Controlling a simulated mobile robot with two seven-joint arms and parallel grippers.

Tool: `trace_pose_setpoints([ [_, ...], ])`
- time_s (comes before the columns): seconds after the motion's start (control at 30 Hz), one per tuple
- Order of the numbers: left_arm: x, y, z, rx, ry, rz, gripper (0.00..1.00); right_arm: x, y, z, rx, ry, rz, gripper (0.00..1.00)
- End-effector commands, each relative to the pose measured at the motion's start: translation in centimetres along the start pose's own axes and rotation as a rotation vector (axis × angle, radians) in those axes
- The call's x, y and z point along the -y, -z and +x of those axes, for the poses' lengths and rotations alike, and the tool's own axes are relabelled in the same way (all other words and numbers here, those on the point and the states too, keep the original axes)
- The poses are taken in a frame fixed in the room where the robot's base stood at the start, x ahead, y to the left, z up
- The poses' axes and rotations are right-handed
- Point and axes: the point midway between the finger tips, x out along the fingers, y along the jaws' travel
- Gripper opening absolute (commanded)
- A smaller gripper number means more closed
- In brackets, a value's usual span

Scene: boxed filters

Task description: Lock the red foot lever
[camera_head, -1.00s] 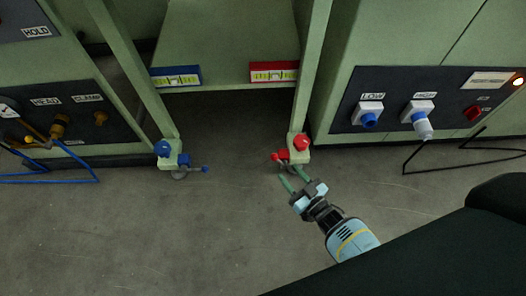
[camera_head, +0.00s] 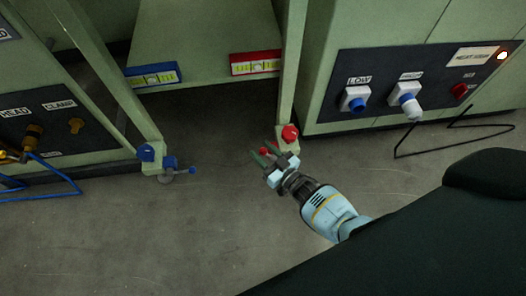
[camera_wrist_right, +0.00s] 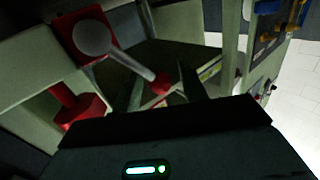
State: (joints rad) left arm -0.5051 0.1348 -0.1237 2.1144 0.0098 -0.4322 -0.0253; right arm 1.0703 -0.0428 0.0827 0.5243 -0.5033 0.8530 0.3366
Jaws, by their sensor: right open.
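The red foot lever (camera_head: 264,151) is at the foot of the right green leg, below a red knob (camera_head: 290,132). In the right wrist view, its pale rod (camera_wrist_right: 128,58) runs from a round grey end on a red block to a red tip (camera_wrist_right: 160,84). My right gripper (camera_head: 263,157) is open at the lever and partly hides it. In the wrist view the red tip appears between the dark fingers (camera_wrist_right: 164,88); I cannot tell whether they touch it. My left gripper is not in view.
A blue foot lever (camera_head: 190,170) with a blue knob (camera_head: 146,152) is on the left leg. The floor between the legs is clear.

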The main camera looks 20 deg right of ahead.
Motion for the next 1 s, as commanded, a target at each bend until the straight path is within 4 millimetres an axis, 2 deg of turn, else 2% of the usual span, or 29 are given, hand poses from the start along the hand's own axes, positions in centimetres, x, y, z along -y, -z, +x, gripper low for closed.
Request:
trace_pose_setpoints([
  [0.3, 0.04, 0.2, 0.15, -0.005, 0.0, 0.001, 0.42, 0.0, 0.02, 0.3, 0.0, 0.0, 0.0, 0.43],
  [0.63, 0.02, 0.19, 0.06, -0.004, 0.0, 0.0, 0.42, -0.01, 0.02, 0.27, 0.0, 0.0, 0.0, 0.01],
  [1.0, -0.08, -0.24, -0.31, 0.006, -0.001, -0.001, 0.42, 0.15, -0.04, -0.1, 0.006, 0.0, -0.008, 0.0],
])
